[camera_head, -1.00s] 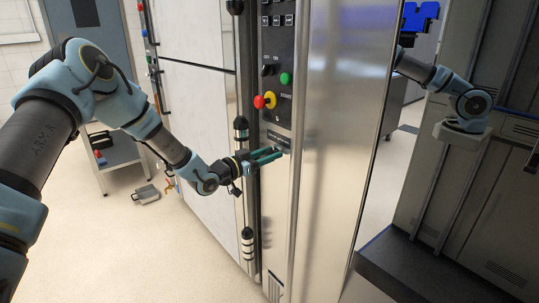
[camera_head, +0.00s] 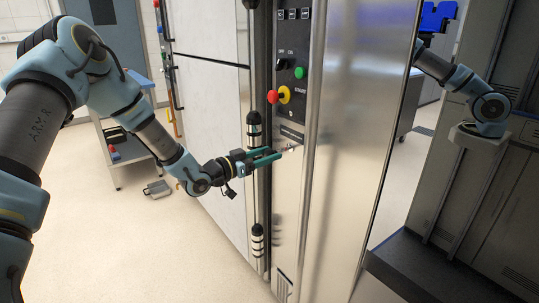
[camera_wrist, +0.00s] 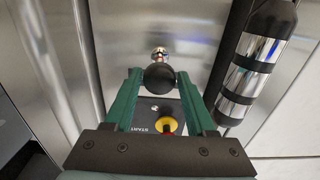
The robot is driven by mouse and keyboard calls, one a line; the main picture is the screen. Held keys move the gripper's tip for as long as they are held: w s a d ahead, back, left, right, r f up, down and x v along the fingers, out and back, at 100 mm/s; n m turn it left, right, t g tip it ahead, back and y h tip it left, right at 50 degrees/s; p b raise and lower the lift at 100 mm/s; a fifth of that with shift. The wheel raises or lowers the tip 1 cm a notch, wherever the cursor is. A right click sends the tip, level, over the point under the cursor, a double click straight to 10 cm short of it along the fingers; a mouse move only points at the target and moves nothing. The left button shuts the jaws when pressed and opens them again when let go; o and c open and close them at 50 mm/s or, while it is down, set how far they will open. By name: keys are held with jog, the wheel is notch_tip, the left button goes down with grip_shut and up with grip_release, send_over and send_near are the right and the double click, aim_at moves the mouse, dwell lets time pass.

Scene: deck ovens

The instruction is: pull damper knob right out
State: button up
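The damper knob is a black ball (camera_wrist: 159,76) on a short silver stem that comes out of the steel front panel. In the wrist view the ball sits between the tips of the two green fingers, which lie close against both its sides. My gripper (camera_wrist: 160,82) appears shut on the ball. In the head view my gripper (camera_head: 276,155) reaches in from the left, below the control panel. There the silver stem (camera_head: 291,148) shows between the fingertips and the panel, and the fingers hide the ball.
The control panel (camera_head: 294,60) above carries a red and yellow stop button (camera_head: 279,96) and a green button (camera_head: 299,72). A vertical bar handle with black and silver bands (camera_wrist: 255,65) stands close beside my gripper. Open floor (camera_head: 180,250) lies to the left.

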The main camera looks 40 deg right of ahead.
jog(key=shift+o, duration=1.2)
jog(key=a+b, duration=0.2)
jog(key=a, duration=0.8)
jog(key=shift+w+a, duration=0.25)
jog(key=shift+a, duration=0.1)
jog(key=shift+w, duration=0.1)
